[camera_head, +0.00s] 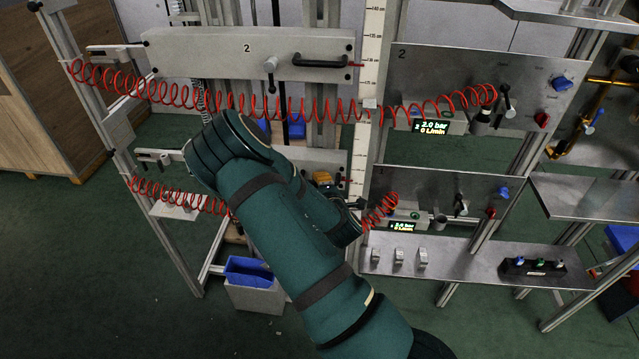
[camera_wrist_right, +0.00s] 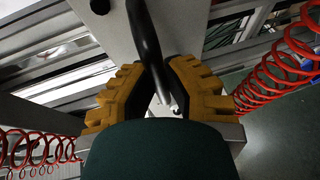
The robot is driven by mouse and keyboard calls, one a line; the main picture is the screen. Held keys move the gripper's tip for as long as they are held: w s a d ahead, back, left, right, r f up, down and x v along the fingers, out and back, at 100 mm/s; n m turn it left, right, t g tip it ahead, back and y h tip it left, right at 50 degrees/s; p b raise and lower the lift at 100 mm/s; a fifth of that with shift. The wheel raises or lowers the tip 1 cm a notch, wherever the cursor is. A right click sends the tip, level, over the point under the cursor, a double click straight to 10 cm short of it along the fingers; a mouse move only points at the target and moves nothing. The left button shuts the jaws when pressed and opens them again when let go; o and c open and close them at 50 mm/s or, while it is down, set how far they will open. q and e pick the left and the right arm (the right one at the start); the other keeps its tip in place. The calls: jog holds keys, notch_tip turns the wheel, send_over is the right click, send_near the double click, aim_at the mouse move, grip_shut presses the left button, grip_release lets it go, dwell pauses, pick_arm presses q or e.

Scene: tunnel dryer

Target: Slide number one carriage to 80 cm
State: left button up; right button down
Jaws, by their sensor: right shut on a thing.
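The lower carriage, number one by its place below the carriage marked 2, shows as a grey plate (camera_head: 318,160) mostly hidden behind my right arm. Its number is not visible. In the right wrist view its plate (camera_wrist_right: 118,45) carries a black bar handle (camera_wrist_right: 148,40). My right gripper (camera_wrist_right: 158,78) is shut on that handle with its yellow fingers on both sides. In the head view only a bit of the yellow right gripper (camera_head: 323,178) shows past the arm. A vertical white scale (camera_head: 371,60) stands right of the carriages; the lower marks are too small to read. My left gripper is not in view.
The upper carriage (camera_head: 200,52), marked 2, has its own black handle (camera_head: 320,62). Red coiled hoses (camera_head: 240,108) cross the frame to the right panels. A lower shelf (camera_head: 480,268) juts out at right. A bin with a blue liner (camera_head: 250,270) stands on the floor below.

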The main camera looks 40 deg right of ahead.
pick_arm(q)
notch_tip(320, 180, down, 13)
jog(key=b, duration=1.2)
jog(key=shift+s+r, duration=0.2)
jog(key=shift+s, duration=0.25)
pick_arm(e)
notch_tip(320, 180, down, 17)
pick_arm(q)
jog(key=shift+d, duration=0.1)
pick_arm(e)
jog(key=shift+s+a, duration=0.15)
jog(key=c, duration=1.3)
grip_release()
jog(key=o, duration=0.3)
jog(key=shift+r, duration=0.1)
